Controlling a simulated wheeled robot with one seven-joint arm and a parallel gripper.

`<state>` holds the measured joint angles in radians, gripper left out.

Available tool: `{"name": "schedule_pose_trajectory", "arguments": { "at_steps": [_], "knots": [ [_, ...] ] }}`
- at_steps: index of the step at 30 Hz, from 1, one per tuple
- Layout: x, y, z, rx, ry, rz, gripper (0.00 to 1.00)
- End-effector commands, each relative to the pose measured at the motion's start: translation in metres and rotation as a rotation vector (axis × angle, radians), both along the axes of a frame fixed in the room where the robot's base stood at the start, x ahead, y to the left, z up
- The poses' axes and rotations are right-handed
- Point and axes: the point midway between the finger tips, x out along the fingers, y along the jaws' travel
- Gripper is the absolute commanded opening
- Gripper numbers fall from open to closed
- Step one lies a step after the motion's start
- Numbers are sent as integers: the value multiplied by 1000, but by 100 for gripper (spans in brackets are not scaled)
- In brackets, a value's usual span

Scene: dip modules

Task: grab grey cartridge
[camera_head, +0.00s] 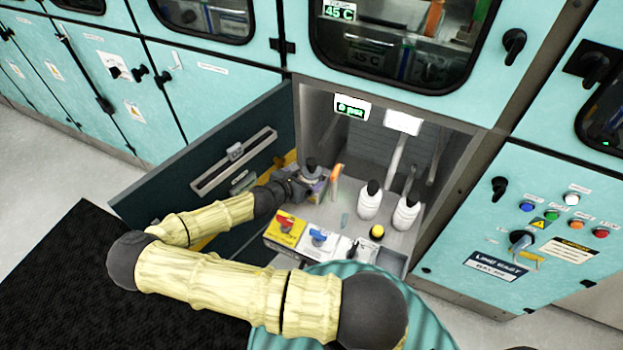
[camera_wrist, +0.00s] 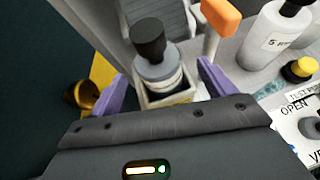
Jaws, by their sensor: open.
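The grey cartridge (camera_wrist: 160,68) has a grey cylindrical body and a black knob on top. It stands in a pale square holder (camera_wrist: 168,99) in the wrist view. In the head view its black top (camera_head: 311,163) shows just beyond my gripper (camera_head: 312,182). My gripper (camera_wrist: 162,72) is open in the wrist view, with one purple finger to the left of the cartridge and one to the right. I see gaps on both sides, so the fingers look apart from it. The cartridge's lower part is hidden in the holder.
An orange-topped handle (camera_wrist: 222,17) stands close to the right of the cartridge. Two white bottles (camera_head: 369,203) with black caps and a yellow knob (camera_head: 377,232) stand farther right. An open dark door (camera_head: 215,150) bounds the left.

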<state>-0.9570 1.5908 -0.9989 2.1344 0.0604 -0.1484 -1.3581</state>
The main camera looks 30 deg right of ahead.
Motion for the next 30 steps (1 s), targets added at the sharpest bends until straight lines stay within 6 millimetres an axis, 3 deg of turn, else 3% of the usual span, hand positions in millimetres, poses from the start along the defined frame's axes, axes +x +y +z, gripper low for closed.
{"name": "schedule_pose_trajectory", "arguments": {
  "at_steps": [7,18,30],
  "knots": [
    [2,-5,-3,-1,0,-2,83],
    [22,-38,-27,1,1,-2,83],
    [22,-38,-28,1,0,-1,83]
  ]
}}
